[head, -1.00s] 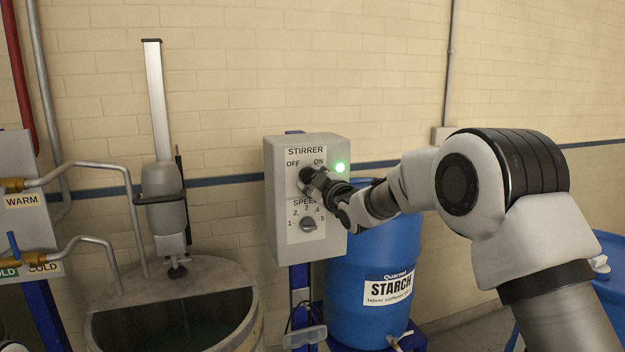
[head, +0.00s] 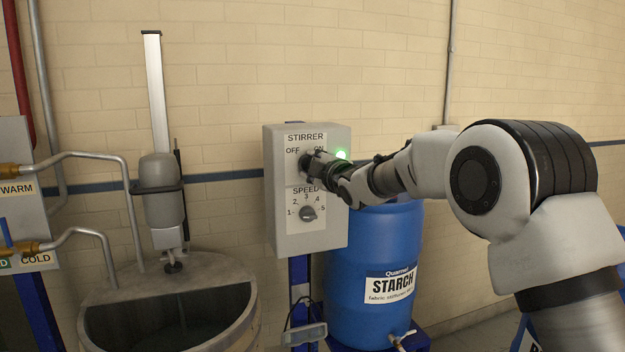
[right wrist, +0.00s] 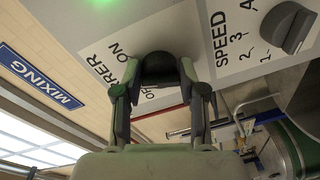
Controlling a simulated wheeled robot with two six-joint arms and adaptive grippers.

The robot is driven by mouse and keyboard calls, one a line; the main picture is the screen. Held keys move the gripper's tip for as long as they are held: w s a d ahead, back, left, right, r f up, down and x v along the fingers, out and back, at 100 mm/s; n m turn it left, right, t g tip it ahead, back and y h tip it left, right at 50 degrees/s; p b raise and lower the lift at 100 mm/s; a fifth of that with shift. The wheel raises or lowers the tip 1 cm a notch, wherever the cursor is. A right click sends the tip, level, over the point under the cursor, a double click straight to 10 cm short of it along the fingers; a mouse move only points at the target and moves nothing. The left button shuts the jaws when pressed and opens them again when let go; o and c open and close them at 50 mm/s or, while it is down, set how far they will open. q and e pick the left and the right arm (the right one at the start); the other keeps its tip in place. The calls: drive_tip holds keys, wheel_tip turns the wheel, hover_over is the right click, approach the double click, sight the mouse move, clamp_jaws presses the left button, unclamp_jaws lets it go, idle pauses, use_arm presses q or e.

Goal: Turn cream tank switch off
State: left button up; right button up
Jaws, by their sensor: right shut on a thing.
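A grey control box (head: 270,200) on a blue post carries a STIRRER switch, a round black knob (head: 305,165) under the OFF and ON labels. A green lamp (head: 341,155) beside it is lit, and it also glows in the right wrist view (right wrist: 97,5). My right gripper (head: 311,162) is at the knob, partly hiding it and the ON label. In the right wrist view the fingers (right wrist: 159,78) are shut on the black knob (right wrist: 160,66), one on each side. Which way the knob points is hard to tell. My left gripper is out of view.
A SPEED dial (head: 307,213) sits just below the switch. The open grey tank (head: 245,318) with its stirrer motor (head: 163,190) stands at left, near pipes. A blue STARCH barrel (head: 372,250) stands behind and below my right arm.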

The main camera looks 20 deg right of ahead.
drive_tip(key=shift+a+r+n+h+b, duration=0.15)
drive_tip(key=shift+n+h+b, duration=0.25)
drive_tip(key=shift+n+b, duration=2.1)
drive_tip(key=shift+r+n+h+b, duration=0.1)
drive_tip(key=shift+n+h+b, duration=0.3)
drive_tip(key=shift+n+b, duration=2.05)
drive_tip(key=shift+n+p, duration=1.05)
drive_tip(key=shift+n, duration=0.1)
drive_tip(key=o, duration=1.1)
drive_tip(key=shift+a, duration=0.1)
